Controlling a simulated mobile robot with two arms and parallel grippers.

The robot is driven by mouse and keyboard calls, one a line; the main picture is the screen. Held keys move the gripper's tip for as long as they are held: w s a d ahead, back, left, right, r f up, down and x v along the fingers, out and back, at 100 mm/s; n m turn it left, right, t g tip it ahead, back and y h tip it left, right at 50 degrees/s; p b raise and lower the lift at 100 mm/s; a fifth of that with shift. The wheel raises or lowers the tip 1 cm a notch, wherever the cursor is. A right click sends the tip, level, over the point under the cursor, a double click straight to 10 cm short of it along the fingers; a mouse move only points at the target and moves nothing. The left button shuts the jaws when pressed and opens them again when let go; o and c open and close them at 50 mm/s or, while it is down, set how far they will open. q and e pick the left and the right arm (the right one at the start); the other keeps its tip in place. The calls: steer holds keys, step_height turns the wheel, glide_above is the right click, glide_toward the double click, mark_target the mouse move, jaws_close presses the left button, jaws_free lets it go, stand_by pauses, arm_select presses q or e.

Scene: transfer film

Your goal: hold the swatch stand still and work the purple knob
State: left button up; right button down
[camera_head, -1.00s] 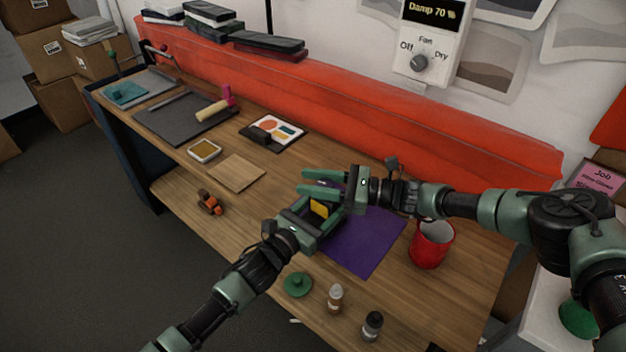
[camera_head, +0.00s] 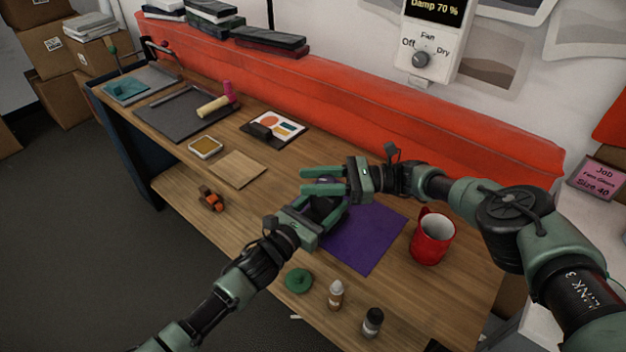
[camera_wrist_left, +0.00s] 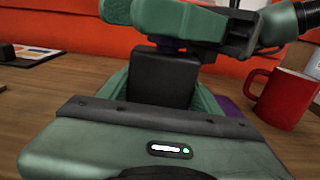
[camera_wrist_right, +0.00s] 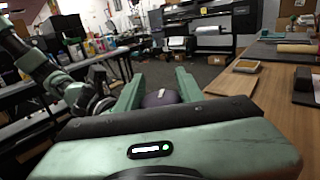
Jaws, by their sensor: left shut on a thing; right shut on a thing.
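The swatch stand, a dark block (camera_wrist_left: 165,75), sits between the fingers of my left gripper (camera_head: 325,210), which is shut on it. In the head view the stand (camera_head: 322,206) is mostly hidden by both grippers. The purple knob (camera_wrist_right: 160,97) is on top of the stand, between the fingers of my right gripper (camera_head: 318,180), which is shut on it from the right. Only a sliver of the knob shows in the head view. In the left wrist view my right gripper covers the top of the stand.
A purple sheet (camera_head: 362,240) lies beside the stand. A red mug (camera_head: 432,240) stands to its right. Two small bottles (camera_head: 336,295) (camera_head: 372,323) and a round green item (camera_head: 298,281) are near the front edge. A wooden square (camera_head: 238,169) lies to the left.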

steer(key=c, duration=0.9)
jaws_free()
steer(key=d, duration=0.7)
steer(key=shift+w+d, duration=0.3)
steer(key=shift+w, duration=0.1)
